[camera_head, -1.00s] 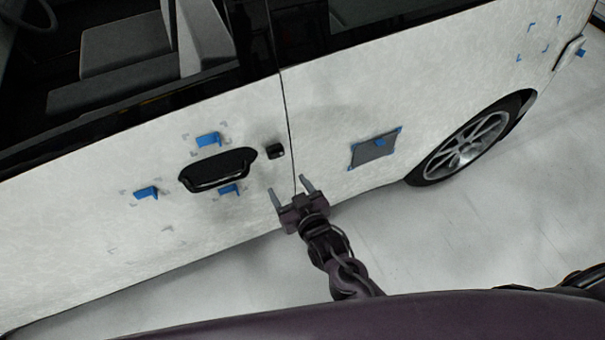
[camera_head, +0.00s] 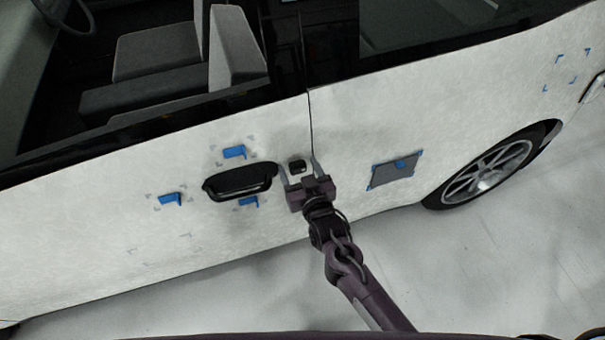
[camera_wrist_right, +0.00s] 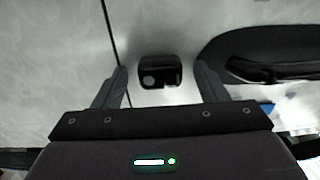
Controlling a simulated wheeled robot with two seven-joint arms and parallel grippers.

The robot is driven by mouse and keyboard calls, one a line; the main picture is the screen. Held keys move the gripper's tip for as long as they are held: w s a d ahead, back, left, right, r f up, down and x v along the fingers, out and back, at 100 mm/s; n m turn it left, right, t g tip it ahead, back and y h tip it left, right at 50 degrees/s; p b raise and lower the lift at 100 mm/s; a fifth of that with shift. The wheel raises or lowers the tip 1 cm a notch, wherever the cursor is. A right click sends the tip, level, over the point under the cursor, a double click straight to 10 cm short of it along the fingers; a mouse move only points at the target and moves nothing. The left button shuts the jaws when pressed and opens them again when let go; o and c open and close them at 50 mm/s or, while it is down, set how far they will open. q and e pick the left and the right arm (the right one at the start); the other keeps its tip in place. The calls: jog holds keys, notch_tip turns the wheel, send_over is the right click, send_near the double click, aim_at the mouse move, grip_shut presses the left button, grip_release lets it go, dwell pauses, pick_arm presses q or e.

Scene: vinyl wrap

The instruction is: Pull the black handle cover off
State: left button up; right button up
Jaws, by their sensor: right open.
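The black handle cover (camera_head: 297,165) is a small, rounded black block on the white car door, just right of the long black door handle (camera_head: 240,182). It also shows in the right wrist view (camera_wrist_right: 160,73), with a round spot on its face. My right gripper (camera_head: 299,170) is open, and its two fingers point at the door, one toward each side of the cover. In the wrist view the cover appears between the fingertips with gaps on both sides, and I see no contact. I cannot tell the remaining depth. My left gripper is not in view.
Blue tabs (camera_head: 234,152) sit above, below and left of the handle. A grey taped patch (camera_head: 393,173) is on the panel right of my right arm. A door seam (camera_head: 311,125) runs close by the cover. The wheel (camera_head: 490,165) is farther right. The floor is clear.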

jog(key=c, duration=1.2)
jog(key=shift+s+d+r+p, duration=0.15)
jog(key=shift+s+d+p, duration=0.05)
jog(key=shift+s+p, duration=0.4)
jog(key=shift+s+d+r+p, duration=0.15)
jog(key=shift+s+d+p, duration=0.05)
jog(key=shift+s+p, duration=0.3)
jog(key=shift+p+v, duration=1.85)
jog(key=shift+v, duration=1.05)
